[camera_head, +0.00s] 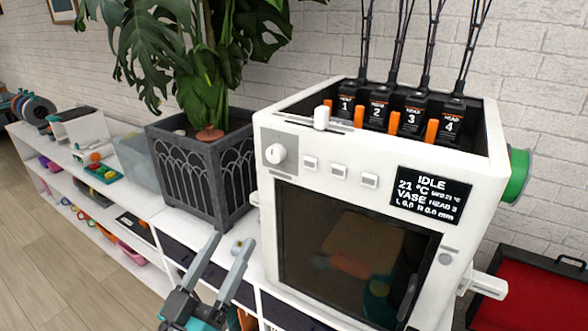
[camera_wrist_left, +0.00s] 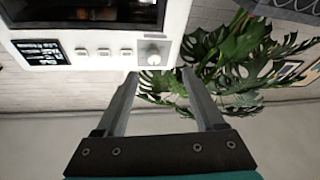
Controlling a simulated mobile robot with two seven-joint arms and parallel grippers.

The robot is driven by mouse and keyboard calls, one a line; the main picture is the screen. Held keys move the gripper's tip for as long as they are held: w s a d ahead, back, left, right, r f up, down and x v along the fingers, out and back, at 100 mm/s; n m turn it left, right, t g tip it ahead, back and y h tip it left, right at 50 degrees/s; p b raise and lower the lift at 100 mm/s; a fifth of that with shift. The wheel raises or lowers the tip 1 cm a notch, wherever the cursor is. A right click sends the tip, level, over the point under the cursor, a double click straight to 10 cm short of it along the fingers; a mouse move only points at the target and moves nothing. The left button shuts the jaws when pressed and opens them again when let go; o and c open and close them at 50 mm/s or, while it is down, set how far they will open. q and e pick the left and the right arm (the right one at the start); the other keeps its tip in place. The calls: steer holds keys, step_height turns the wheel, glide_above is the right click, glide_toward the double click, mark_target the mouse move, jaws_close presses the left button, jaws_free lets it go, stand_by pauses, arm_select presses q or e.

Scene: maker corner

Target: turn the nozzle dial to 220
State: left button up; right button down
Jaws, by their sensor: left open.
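The nozzle dial (camera_head: 275,154) is a round white knob on a grey square plate at the upper left of the white printer's front (camera_head: 262,215). Its scale marks are too small to read. In the left wrist view the dial (camera_wrist_left: 154,58) shows upside down, just beyond the fingertips and roughly between them. My left gripper (camera_head: 229,243) is open and empty, below and left of the dial, apart from it; its fingers also show in the left wrist view (camera_wrist_left: 158,74). The display (camera_head: 431,194) reads IDLE, 21 °C, VASE. My right gripper is not in view.
Three small white buttons (camera_head: 340,171) sit right of the dial, and a white slider knob (camera_head: 321,118) is above. A dark planter (camera_head: 197,178) with a leafy plant (camera_head: 205,60) stands close on the left. The dark glass door (camera_head: 350,245) is below.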

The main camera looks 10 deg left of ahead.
arm_select(q)
step_height(320, 180, up, 2)
steer(key=r, duration=0.1)
steer(key=p, duration=0.3)
glide_toward(273, 158)
steer(key=shift+t, duration=0.3)
steer(key=x, duration=0.8)
steer(key=shift+w+f, duration=0.2)
steer(key=shift+w, duration=0.1)
jaws_close()
